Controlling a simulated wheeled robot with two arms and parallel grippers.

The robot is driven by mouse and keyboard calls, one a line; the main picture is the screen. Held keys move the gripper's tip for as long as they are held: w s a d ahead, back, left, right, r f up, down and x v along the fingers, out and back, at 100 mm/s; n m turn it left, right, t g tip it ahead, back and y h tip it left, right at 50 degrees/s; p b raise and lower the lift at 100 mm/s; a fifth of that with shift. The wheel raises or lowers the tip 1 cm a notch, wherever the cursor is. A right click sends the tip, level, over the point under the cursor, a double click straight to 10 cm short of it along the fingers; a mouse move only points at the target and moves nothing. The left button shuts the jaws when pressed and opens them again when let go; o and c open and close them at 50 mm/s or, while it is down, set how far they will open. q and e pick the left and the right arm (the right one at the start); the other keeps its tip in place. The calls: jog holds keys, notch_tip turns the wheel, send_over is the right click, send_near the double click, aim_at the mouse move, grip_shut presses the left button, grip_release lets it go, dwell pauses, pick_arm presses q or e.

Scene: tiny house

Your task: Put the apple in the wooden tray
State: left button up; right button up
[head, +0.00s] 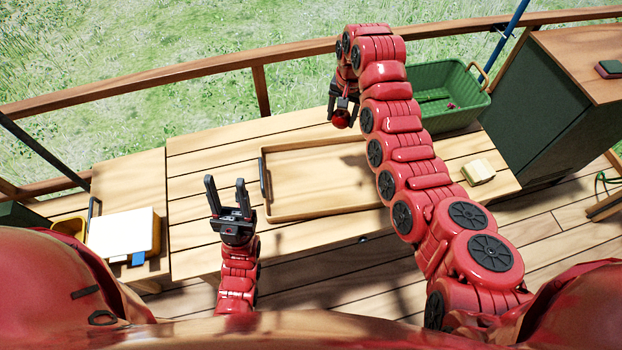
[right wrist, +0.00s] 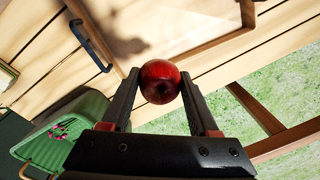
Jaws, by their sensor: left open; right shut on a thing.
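The red apple (head: 341,119) is between the fingers of my right gripper (head: 343,112), which is shut on it. It also shows in the right wrist view (right wrist: 160,82), between the two fingertips. The gripper holds it up near the far edge of the wooden tray. The wooden tray (head: 300,213) lies on the plank table, with a dark handle on its left end; my right arm covers its right part. In the right wrist view the tray (right wrist: 215,50) shows behind the apple. My left gripper (head: 227,188) is open and empty, left of the tray.
A green bin (head: 440,82) stands at the table's far right, behind my right arm. A small pale block (head: 478,171) lies at the right end of the table (head: 205,150). A white-topped box (head: 122,232) is at the left. A wooden railing (head: 200,76) runs behind the table.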

jog(key=s+a+f+m+p, duration=0.2)
jog(key=s+f, duration=0.4)
jog(key=f, duration=0.1)
send_over(330, 177)
jog(key=shift+m, duration=0.3)
notch_tip(330, 177, down, 6)
jog(key=shift+d+f, duration=0.15)
jog(key=shift+f, duration=0.1)
jog(key=shift+f+p, duration=0.5)
jog(key=shift+f, duration=1.5)
